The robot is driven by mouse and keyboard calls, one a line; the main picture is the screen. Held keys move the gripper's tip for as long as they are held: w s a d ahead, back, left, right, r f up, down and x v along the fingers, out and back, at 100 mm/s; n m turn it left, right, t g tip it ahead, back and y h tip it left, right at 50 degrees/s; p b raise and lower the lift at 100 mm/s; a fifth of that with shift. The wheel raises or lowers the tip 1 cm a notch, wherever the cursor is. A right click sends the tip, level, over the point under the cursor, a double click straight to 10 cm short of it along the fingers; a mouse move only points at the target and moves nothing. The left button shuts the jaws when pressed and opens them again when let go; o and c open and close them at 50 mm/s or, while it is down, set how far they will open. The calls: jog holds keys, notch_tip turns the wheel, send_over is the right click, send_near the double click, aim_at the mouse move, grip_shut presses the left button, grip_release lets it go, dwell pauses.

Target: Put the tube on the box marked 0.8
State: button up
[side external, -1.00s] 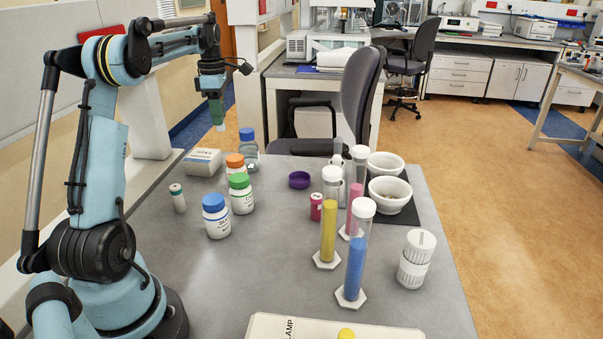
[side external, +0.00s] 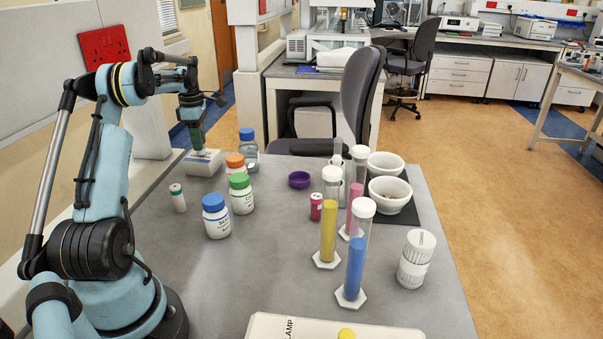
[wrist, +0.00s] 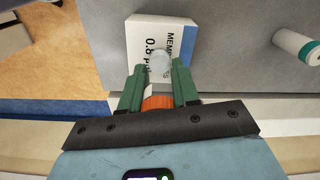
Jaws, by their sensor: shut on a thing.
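My gripper (side external: 197,137) has green fingers and is shut on a tube, just above the white box (side external: 203,165) at the table's far left corner. In the wrist view the tube's orange cap (wrist: 158,102) sits between the fingers (wrist: 160,82). The tube's pale end (wrist: 160,62) points at the box (wrist: 141,50), whose printed top shows "0.8" and part of "MEMBRANES". In the side view the fingers hide most of the tube. I cannot tell whether its lower end touches the box.
A small white tube with a green cap (side external: 178,197) stands near the box; it also shows in the wrist view (wrist: 297,46). Bottles with orange (side external: 235,160), green (side external: 240,181), blue (side external: 214,203) and blue (side external: 247,135) caps stand right of it.

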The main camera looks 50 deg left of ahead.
jog(key=shift+f, duration=0.15)
jog(key=o, duration=1)
